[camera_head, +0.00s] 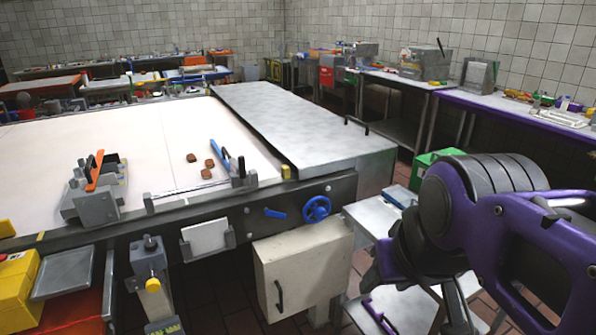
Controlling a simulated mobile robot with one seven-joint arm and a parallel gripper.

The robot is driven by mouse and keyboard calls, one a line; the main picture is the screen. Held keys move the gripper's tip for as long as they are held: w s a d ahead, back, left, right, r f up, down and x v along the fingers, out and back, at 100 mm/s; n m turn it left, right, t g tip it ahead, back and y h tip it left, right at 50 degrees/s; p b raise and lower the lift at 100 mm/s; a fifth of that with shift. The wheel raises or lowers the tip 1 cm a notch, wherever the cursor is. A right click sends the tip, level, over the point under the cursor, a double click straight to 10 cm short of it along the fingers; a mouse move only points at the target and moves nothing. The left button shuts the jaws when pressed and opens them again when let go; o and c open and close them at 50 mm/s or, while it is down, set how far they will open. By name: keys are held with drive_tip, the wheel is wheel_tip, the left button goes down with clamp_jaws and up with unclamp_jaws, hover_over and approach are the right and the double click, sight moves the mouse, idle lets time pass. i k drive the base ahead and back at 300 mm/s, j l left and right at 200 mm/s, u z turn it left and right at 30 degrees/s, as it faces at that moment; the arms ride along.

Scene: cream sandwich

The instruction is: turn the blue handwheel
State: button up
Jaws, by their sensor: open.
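The blue handwheel (316,208) is a small spoked wheel on the dark front side of the long conveyor table, near its right end. It shows whole, with nothing in front of it. My purple and black arm (520,225) fills the lower right of the view, to the right of the handwheel and apart from it in the picture. My gripper cannot be made out; the arm's far end is hidden behind its own links or out of frame.
A blue lever (275,213) sits just left of the wheel. A cream cabinet (300,270) with a black handle hangs below it. A metal side table (372,220) and a green box (428,166) stand to the right. Tiled floor shows between.

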sight(319, 214)
drive_tip(key=z, duration=1.3)
drive_tip(key=i+j+z, duration=0.2)
drive_tip(key=j+z, duration=0.2)
drive_tip(key=j, duration=0.2)
